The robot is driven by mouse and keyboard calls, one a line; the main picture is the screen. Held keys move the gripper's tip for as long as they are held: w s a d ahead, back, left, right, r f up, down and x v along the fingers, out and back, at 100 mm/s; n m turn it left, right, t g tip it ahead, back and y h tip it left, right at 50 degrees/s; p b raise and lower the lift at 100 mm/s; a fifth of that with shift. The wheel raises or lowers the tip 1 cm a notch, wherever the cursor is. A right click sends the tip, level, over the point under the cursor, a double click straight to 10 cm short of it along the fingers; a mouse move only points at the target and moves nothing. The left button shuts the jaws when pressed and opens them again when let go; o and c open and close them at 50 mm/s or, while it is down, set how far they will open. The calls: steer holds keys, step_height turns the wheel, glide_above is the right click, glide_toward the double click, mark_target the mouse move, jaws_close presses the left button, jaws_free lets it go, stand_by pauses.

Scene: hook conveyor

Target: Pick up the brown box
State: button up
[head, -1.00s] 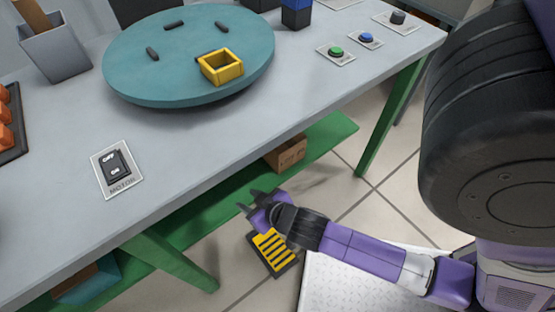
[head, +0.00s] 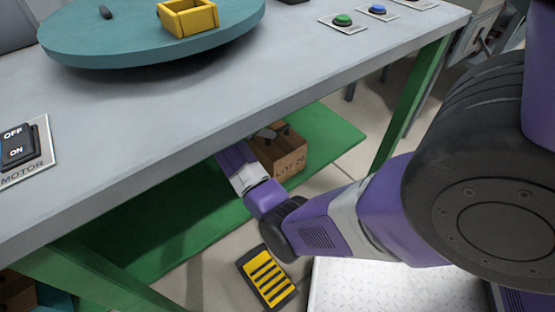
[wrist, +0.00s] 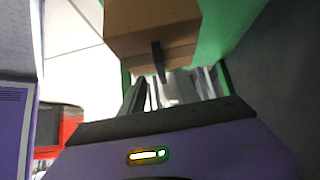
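The brown box (head: 284,160) sits on the green lower shelf under the table in the head view, with lettering on its front. The table edge cuts off part of its back. My gripper (head: 272,130) reaches under the table to the box's upper part, its dark fingertips apart. In the wrist view the brown box (wrist: 150,28) is close ahead, and one dark finger of my gripper (wrist: 148,75) overlaps its face. The frames do not show clearly whether the fingers touch the box.
The grey table (head: 200,110) overhangs my arm. Its green shelf (head: 325,135) is free right of the box. A green table leg (head: 412,100) stands to the right. A yellow-striped black plate (head: 266,276) is below.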

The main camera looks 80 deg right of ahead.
mark_target(278, 133)
steer(key=shift+s+d, duration=0.1)
steer(key=shift+d, duration=0.1)
steer(key=shift+s+d+f, duration=0.15)
steer(key=shift+s+f, duration=0.05)
steer(key=shift+f, duration=0.05)
steer(key=b+x, duration=0.4)
steer(key=x, duration=0.2)
steer(key=shift+s+d+f, duration=0.1)
steer(key=shift+d+f, duration=0.1)
steer(key=shift+d, duration=0.1)
jaws_close()
steer(key=shift+r, duration=0.15)
stand_by(0.8)
